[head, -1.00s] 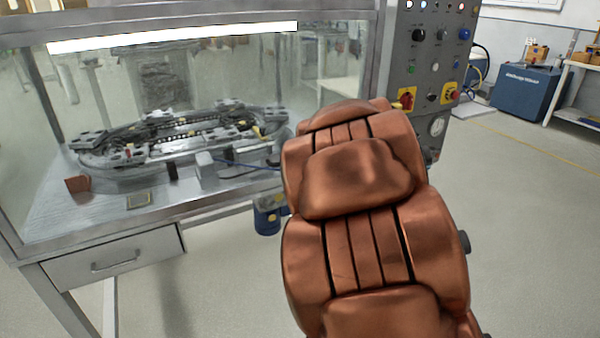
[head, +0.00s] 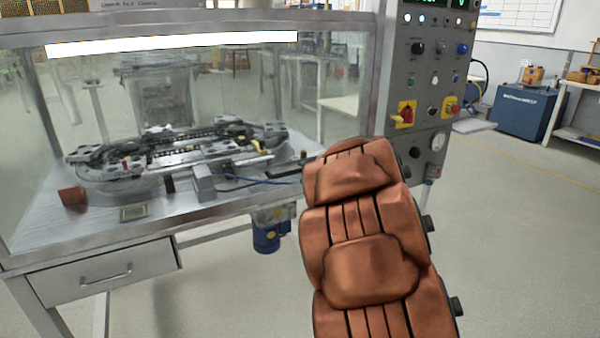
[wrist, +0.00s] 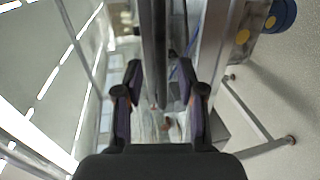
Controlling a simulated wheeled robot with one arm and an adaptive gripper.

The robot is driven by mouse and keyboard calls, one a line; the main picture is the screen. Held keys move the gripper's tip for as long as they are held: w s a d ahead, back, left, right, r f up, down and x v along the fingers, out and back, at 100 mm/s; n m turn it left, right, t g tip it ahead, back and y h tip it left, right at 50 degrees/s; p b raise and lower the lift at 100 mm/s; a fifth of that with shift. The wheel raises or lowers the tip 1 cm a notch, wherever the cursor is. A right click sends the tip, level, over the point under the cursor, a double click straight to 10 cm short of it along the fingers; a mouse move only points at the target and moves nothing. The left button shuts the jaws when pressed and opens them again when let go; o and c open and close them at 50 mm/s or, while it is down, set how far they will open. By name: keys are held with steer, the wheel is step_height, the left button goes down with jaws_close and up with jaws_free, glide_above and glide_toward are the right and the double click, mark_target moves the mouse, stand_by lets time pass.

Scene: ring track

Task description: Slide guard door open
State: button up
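The transparent guard door panel (head: 225,105) closes off the front of the metal-framed enclosure at left in the head view. Behind the clear panel lies the oval ring track (head: 165,150). In the wrist view, my gripper (wrist: 160,68) is open, with dark fingers spread to either side. A long dark grey bar (wrist: 154,45) runs lengthwise between the fingers. I cannot tell whether either finger touches it, or whether it is the door's handle or edge. In the head view my copper-coloured arm hides the gripper and the enclosure's lower right front.
A grey control panel (head: 425,75) with buttons and yellow-backed switches stands right of the enclosure. A drawer (head: 105,275) is below the enclosure, and a blue motor (head: 266,236) hangs under it. A blue cabinet (head: 527,110) stands far right. The floor at right is clear.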

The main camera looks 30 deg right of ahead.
mark_target(301, 171)
steer(key=shift+x, duration=2.1)
jaws_close()
